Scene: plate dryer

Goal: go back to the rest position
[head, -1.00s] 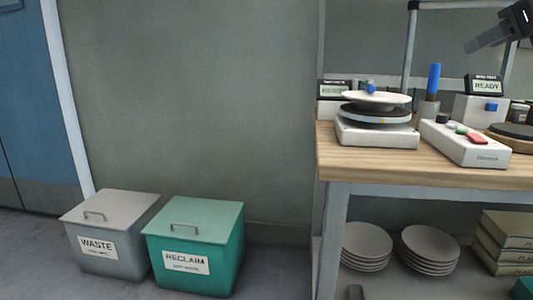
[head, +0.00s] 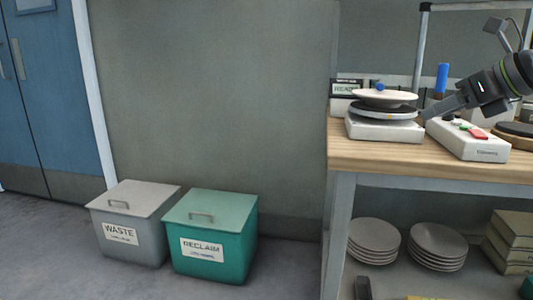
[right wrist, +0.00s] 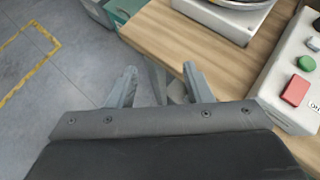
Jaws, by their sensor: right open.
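My right gripper (head: 432,113) shows at the right in the head view, above the bench between the plate device and the white control box. In the right wrist view its two fingers (right wrist: 160,72) are spread with nothing between them, near the bench's front edge. My left gripper is not in view.
The wooden bench (head: 400,164) carries a control box (head: 468,140) with red and green buttons and a blue upright cylinder (head: 441,78). Stacked plates (head: 374,236) sit on the shelf below. A grey waste bin (head: 128,243) and a green reclaim bin (head: 213,251) stand on the floor.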

